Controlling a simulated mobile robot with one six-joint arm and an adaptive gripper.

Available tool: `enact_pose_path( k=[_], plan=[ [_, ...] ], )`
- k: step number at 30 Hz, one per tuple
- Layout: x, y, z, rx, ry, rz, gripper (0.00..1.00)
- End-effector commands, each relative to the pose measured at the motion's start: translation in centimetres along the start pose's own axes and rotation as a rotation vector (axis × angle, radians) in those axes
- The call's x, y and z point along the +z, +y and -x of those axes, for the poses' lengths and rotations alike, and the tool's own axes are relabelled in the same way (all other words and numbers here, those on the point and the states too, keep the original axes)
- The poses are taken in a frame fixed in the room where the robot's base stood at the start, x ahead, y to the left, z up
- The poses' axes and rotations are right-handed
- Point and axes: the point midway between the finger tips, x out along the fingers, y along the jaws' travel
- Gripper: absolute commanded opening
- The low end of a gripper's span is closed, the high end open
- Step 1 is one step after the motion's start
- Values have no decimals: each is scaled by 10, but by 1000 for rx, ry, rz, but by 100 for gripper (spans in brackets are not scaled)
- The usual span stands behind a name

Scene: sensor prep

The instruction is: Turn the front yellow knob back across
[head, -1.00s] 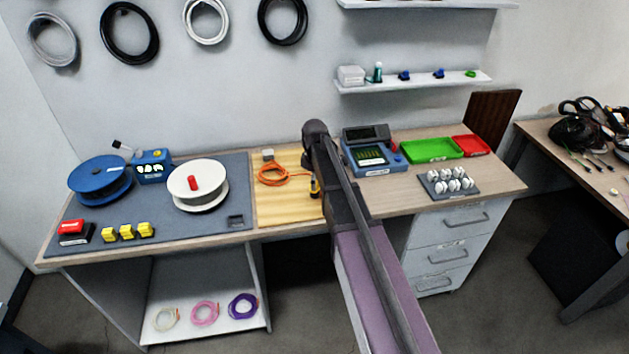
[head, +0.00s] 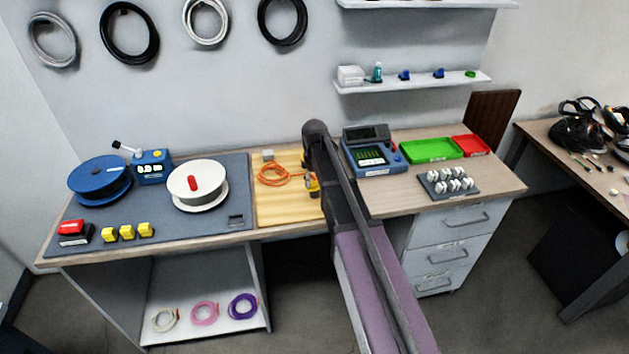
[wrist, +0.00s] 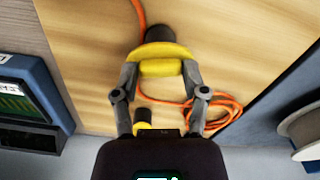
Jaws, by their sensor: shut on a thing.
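The front yellow knob (wrist: 160,68) sits between the two fingertips of my gripper (wrist: 160,72) in the wrist view, with a finger against each end. Its bar lies across the picture, and a dark round part shows just beyond it. A second, smaller yellow piece with a dark top (wrist: 142,128) shows nearer my gripper's body and is partly hidden by it. In the head view a yellow part (head: 313,187) shows beside my arm on the wooden board; my arm hides most of the area there.
An orange cable (wrist: 215,108) lies coiled on the wooden board (wrist: 85,70) beside my gripper. A blue terminal (head: 373,158) stands right of the board in the head view. A white spool (head: 210,198) and several yellow blocks (head: 127,232) sit on the grey mat to the left.

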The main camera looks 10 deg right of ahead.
Motion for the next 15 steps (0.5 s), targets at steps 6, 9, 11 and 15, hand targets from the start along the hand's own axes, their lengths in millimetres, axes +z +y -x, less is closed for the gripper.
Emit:
enact_pose_path(
  k=[6,9,11,15],
  plan=[
    [3,-1,0,-1,-5,-159,9],
    [3,-1,0,-1,-5,-210,9],
    [3,-1,-1,-1,-6,-233,9],
    [3,-1,-1,-1,-6,-270,9]
  ],
)
